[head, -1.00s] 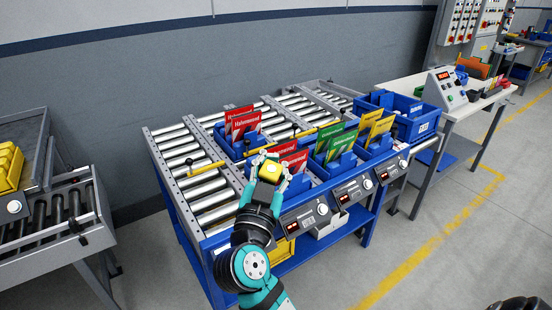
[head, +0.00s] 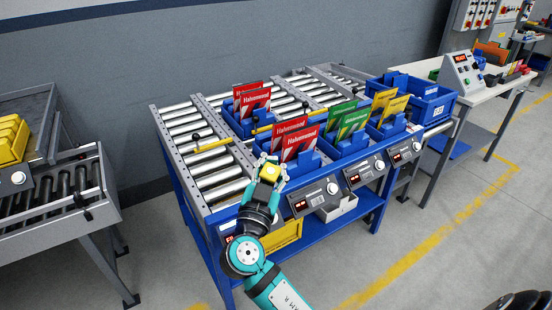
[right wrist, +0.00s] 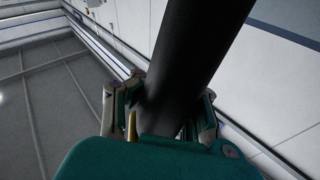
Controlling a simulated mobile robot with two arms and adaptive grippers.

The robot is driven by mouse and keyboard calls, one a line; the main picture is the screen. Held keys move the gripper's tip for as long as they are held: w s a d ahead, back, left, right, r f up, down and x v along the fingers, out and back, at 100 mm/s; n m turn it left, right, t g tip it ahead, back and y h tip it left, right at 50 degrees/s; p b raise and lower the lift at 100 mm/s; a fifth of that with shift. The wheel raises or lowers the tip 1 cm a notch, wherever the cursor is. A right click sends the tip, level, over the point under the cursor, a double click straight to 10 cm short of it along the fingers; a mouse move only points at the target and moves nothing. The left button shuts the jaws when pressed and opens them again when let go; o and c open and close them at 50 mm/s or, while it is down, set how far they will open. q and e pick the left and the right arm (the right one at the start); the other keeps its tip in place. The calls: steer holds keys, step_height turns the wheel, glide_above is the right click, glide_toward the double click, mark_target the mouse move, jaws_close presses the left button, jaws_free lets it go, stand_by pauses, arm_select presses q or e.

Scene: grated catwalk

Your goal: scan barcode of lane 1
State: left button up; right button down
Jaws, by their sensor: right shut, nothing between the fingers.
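My right gripper (head: 271,172) is over the near edge of the blue-framed roller conveyor (head: 207,238), in front of the blue bins with red cards. It is shut; a yellow and white piece shows at its fingers, and I cannot tell whether that belongs to the gripper. In the right wrist view the fingers (right wrist: 160,110) flank a dark cylinder I cannot identify. Red cards (head: 290,138) stand in a front blue bin, more red cards (head: 253,99) behind it. Green cards (head: 347,121) and yellow cards (head: 390,106) stand to the right. No barcode is readable. My left gripper is not in view.
Control boxes with red displays (head: 313,197) line the conveyor's front. A yellow bin (head: 284,236) sits underneath. A blue crate (head: 425,102) and a white table with a console (head: 462,71) stand at right. Another roller conveyor (head: 60,190) stands at left.

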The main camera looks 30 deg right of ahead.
steer(key=shift+w+f, duration=0.35)
steer(key=shift+f, duration=0.55)
steer(key=shift+a+b, duration=0.1)
steer(key=shift+b, duration=0.3)
stand_by(0.8)
steer(key=shift+a+b, duration=0.4)
steer(key=shift+b, duration=0.1)
steer(key=shift+a, duration=0.2)
stand_by(1.7)
steer(key=shift+s+a+f+b, duration=0.1)
steer(key=shift+a+b, duration=0.2)
steer(key=shift+b, duration=0.35)
steer(key=shift+a, duration=0.2)
